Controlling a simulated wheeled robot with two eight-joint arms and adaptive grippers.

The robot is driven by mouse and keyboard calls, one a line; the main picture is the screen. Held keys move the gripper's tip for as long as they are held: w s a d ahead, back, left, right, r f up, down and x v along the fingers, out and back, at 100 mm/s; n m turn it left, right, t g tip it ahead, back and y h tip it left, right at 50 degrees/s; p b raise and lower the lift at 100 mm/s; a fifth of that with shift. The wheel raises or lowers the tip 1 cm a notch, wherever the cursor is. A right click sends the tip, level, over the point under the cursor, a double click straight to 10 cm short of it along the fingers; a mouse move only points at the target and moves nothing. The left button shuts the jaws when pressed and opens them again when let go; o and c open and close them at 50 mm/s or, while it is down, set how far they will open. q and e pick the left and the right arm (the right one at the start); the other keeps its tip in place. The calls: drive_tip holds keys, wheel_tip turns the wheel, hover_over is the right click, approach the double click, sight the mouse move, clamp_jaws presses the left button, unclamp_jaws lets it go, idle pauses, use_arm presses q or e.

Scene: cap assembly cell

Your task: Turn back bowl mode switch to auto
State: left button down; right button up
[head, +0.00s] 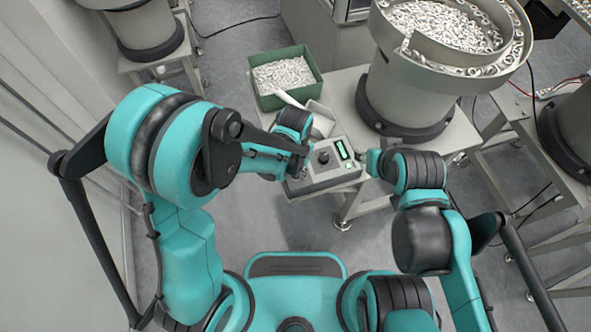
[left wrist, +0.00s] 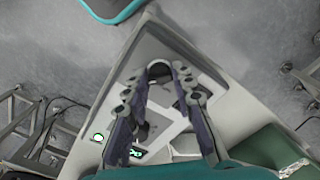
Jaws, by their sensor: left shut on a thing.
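My left gripper (head: 303,163) is over the box's left part. In the left wrist view, my left gripper (left wrist: 163,72) is shut on a small rounded mode switch (left wrist: 158,70). The switch's pointing direction cannot be read. My right gripper (head: 372,161) is beside the box's right edge; its fingers are too small to judge.
A green bin (head: 263,101) of white parts stands behind the box, with a light scoop (head: 321,122) in front of it. A large bowl feeder (head: 405,95) stands at the back right. Another feeder (head: 145,30) is at the back left.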

use_arm(q)
drive_tip(key=n+b, duration=0.1)
drive_tip(key=n, duration=0.3)
drive_tip(key=shift+n, duration=0.3)
drive_tip(key=n, duration=0.4)
drive_tip(key=shift+b, duration=0.35)
drive_tip(key=n, duration=0.5)
drive_tip(key=shift+b, duration=0.3)
drive_tip(key=shift+n, duration=1.9)
drive_tip(key=c, duration=1.3)
unclamp_jaws()
drive_tip(key=shift+o, duration=0.2)
